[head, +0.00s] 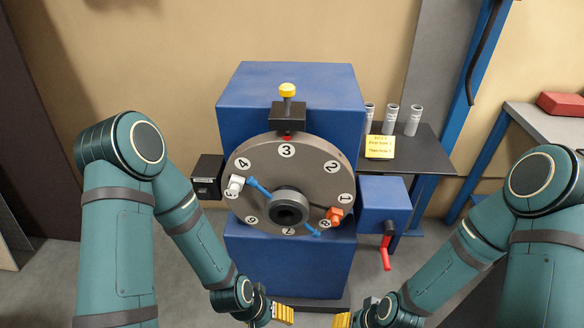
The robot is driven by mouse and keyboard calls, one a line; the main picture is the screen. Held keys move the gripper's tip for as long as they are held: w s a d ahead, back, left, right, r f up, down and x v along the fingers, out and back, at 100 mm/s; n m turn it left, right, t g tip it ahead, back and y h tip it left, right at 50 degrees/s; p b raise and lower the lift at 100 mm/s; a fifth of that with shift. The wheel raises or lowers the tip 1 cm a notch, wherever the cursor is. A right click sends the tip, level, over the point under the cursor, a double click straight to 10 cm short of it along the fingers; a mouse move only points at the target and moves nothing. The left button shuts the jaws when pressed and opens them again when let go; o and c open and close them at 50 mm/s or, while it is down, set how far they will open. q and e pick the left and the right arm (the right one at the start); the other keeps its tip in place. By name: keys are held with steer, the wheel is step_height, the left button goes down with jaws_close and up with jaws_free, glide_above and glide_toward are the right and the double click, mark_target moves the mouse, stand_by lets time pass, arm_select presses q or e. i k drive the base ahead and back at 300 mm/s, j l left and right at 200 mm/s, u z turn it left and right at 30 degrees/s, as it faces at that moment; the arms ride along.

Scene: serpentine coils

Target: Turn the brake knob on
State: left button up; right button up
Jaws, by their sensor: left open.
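A yellow knob (287,90) stands upright on a black block (288,117) at the top of a round grey dial plate (287,160). It looks like the brake knob, but I see no label on it. A small red mark shows under the block, just above the number 3. My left gripper (283,313) is open at the bottom edge, well below the dial and away from the knob. My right gripper (342,320) is also low at the bottom edge, partly cut off, so its opening is unclear. Neither touches the knob.
The dial sits on a blue cabinet (291,267), with a white fitting (236,184), an orange fitting (335,215) and a dark hub (289,206). A red crank (386,252) hangs from a blue box (384,205) at right. A yellow note (380,146) stands near grey cylinders.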

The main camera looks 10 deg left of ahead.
mark_target(203, 195)
steer(key=u, duration=1)
